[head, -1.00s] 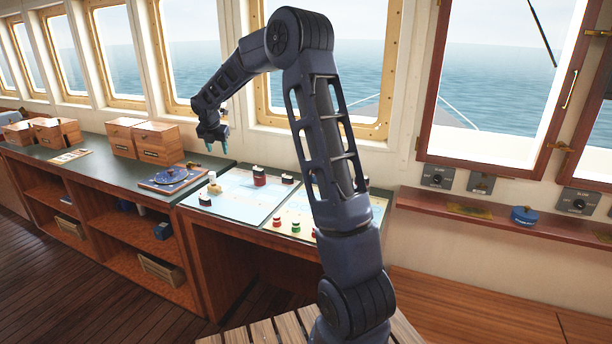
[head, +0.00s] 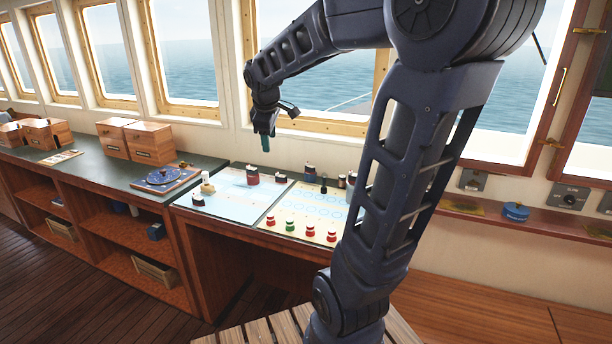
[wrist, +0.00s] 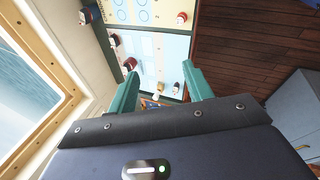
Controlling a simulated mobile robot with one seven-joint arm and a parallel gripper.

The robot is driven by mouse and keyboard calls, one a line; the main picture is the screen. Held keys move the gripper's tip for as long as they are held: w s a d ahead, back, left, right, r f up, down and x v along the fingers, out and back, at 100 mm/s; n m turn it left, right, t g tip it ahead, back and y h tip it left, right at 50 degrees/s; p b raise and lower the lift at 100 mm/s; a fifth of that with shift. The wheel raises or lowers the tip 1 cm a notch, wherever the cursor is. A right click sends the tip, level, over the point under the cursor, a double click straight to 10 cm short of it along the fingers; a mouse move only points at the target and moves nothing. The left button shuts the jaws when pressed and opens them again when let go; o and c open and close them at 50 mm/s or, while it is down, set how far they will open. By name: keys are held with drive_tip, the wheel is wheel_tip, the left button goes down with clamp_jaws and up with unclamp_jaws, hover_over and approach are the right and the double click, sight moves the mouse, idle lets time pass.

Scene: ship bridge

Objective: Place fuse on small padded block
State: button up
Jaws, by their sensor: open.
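My gripper (head: 266,142) hangs above the back of the blue chart panel (head: 232,206), fingers pointing down, in the head view. In the wrist view its two teal fingers (wrist: 160,85) are spread apart with nothing between them. Small pieces stand on the panels below, among them a dark red piece with a light band (head: 253,177), a cream peg-like piece (head: 208,186) and a black-topped piece (head: 197,200). I cannot tell which thing, if any, is the fuse or the small padded block.
Red and green pieces (head: 290,226) line the front of the cream panel (head: 312,200). A blue round device (head: 163,177) lies on a board to the left. Wooden boxes (head: 152,142) stand further left. Windows rise close behind. A blue puck (head: 515,212) sits on the right ledge.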

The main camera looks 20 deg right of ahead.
drive_tip(key=s+d+f+m, duration=0.2)
drive_tip(key=s+m, duration=0.3)
drive_tip(key=s, duration=0.4)
drive_tip(key=s+d+f+m+y, duration=0.1)
drive_tip(key=s+d+f+m, duration=0.1)
drive_tip(key=s+m, duration=0.4)
drive_tip(key=s, duration=0.4)
drive_tip(key=shift+f, duration=0.3)
